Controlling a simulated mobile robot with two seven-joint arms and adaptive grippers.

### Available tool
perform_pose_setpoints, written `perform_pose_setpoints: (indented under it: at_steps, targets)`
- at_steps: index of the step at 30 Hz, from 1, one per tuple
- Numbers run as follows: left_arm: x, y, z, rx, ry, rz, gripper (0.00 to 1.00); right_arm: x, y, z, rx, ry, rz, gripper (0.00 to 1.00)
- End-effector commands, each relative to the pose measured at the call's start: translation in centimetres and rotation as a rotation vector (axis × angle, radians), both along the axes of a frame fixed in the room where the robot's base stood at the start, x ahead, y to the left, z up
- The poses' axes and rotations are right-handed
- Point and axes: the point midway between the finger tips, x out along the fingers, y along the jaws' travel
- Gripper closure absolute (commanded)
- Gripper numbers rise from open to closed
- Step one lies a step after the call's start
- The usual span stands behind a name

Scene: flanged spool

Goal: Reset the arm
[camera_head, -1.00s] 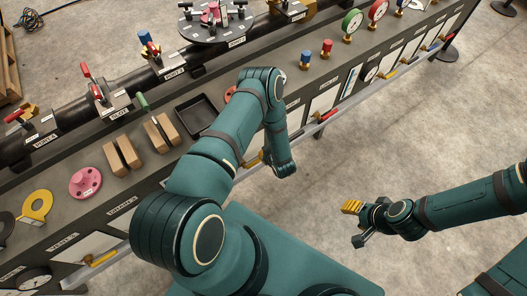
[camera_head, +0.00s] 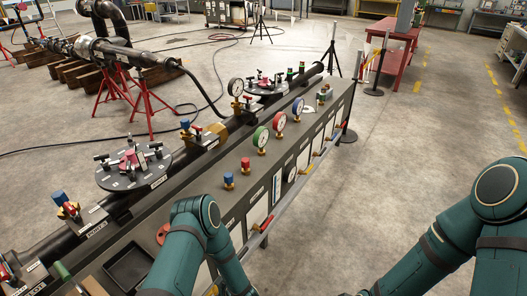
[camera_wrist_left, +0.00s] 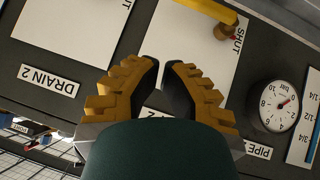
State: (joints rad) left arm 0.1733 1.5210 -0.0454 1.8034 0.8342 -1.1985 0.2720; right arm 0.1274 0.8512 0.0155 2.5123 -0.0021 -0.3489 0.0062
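My left arm (camera_head: 190,240) comes in from the bottom in the head view, bent over the front edge of the bench; its gripper is out of that frame. In the left wrist view my left gripper (camera_wrist_left: 161,66) has yellow ridged fingers with a narrow gap between their tips and nothing held. It is in front of the panel carrying the DRAIN 2 label (camera_wrist_left: 49,80) and a round dial (camera_wrist_left: 278,105). My right arm (camera_head: 450,240) fills the lower right of the head view, reaching down past the bottom edge. The right gripper is out of view.
The long dark bench (camera_head: 210,205) carries gauges, a round flange plate (camera_head: 134,168) and a black tray (camera_head: 128,264). A rail with red handles (camera_head: 266,224) runs along its front. Open concrete floor (camera_head: 380,165) lies to the right. A red table (camera_head: 392,65) stands beyond.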

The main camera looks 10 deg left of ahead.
Motion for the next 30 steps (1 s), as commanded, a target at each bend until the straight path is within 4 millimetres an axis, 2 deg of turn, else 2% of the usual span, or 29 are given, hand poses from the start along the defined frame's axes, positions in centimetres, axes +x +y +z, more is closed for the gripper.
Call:
perform_pose_setpoints:
  at_steps: [5, 8, 11, 15, 18, 21, 24, 26, 30]
  targets:
    - [0.5, -1.0, 1.1, -0.059, 0.025, -0.072, 1.00, 0.0, 0.0, 0.0, 0.000, 0.000, 0.000, 0.52]
    - [0.9, -3.0, 3.2, -0.155, 0.074, -0.209, 1.00, 0.0, 0.0, 0.0, 0.000, 0.000, 0.000, 0.52]
    - [0.1, -6.1, 6.3, -0.274, 0.152, -0.413, 1.00, 0.0, 0.0, 0.0, 0.000, 0.000, 0.000, 0.52]
    - [-3.4, -10.2, 11.2, -0.415, 0.274, -0.721, 1.00, 0.0, 0.0, 0.0, 0.000, 0.000, 0.000, 0.52]
    - [-6.8, -12.3, 14.3, -0.483, 0.357, -0.918, 1.00, 0.0, 0.0, 0.0, 0.000, 0.000, 0.000, 0.52]
    - [-9.9, -13.5, 16.7, -0.521, 0.424, -1.068, 1.00, 0.0, 0.0, 0.0, 0.000, 0.000, 0.000, 0.52]
    - [-12.0, -14.1, 18.1, -0.541, 0.468, -1.163, 1.00, 0.0, 0.0, 0.0, 0.000, 0.000, 0.000, 0.52]
    - [-12.7, -14.3, 18.5, -0.548, 0.482, -1.192, 1.00, 0.0, 0.0, 0.0, 0.000, 0.000, 0.000, 0.52]
    - [-12.9, -14.4, 18.6, -0.550, 0.488, -1.204, 1.00, 0.0, 0.0, 0.0, 0.000, 0.000, 0.000, 0.52]
